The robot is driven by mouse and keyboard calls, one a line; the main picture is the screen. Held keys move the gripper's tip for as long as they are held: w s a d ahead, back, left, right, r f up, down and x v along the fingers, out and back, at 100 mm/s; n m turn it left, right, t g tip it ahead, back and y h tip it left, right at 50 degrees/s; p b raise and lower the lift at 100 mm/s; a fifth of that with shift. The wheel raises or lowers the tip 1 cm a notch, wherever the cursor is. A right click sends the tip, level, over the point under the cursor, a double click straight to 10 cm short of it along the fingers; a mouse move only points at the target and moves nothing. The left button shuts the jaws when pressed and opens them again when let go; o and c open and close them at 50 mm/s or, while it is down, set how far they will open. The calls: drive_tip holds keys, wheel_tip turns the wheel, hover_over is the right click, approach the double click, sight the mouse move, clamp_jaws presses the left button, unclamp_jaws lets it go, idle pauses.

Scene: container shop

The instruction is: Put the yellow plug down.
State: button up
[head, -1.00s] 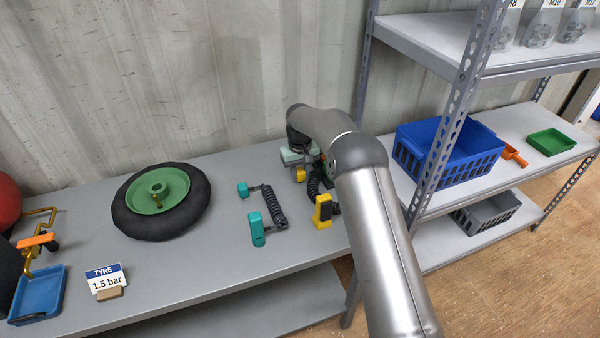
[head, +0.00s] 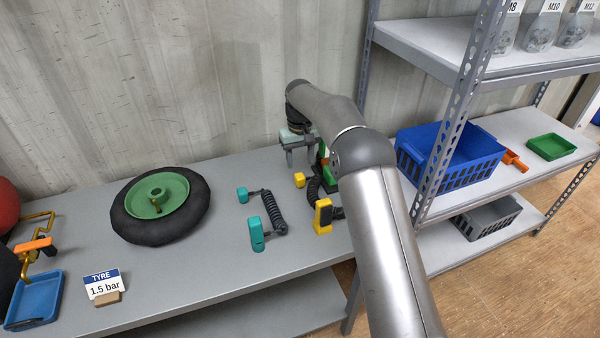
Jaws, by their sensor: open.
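The yellow plug (head: 299,180) is a small yellow block on the grey bench, at the end of a black coiled cable (head: 315,188). The cable leads to a larger yellow and black piece (head: 323,215) nearer the bench's front edge. My gripper (head: 300,160) is above and slightly behind the yellow plug, pointing down. Its fingers are open and empty, with a gap between them and the plug. My arm hides part of the bench to the right of the cable.
Further left are a tyre on a green wheel (head: 160,205), a "1.5 bar" sign (head: 104,287) and a blue tray (head: 34,300). A green object (head: 330,175) sits close right of my gripper. A shelf with a blue crate (head: 450,150) stands right.

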sight(300, 176)
drive_tip(key=s+d+r+m, duration=0.1)
drive_tip(key=s+d+r, duration=0.6)
drive_tip(key=s+r, duration=0.3)
drive_tip(key=s+d+r+m, duration=0.1)
drive_tip(key=s+d+r, duration=0.3)
drive_tip(key=s, duration=0.5)
drive_tip(key=s+d+f+m, duration=0.1)
drive_tip(key=s+d+f, duration=0.1)
drive_tip(key=s, duration=0.6)
drive_tip(key=s+d+f, duration=0.2)
drive_tip(key=s+d, duration=0.1)
drive_tip(key=s, duration=0.5)
drive_tip(key=s+d+f+m, duration=0.1)
drive_tip(key=s+d+f, duration=0.1)
drive_tip(key=s, duration=0.7)
drive_tip(key=shift+d+f+m, duration=0.3)
drive_tip(key=shift+d+f, duration=0.05)
drive_tip(key=shift+d, duration=0.35)
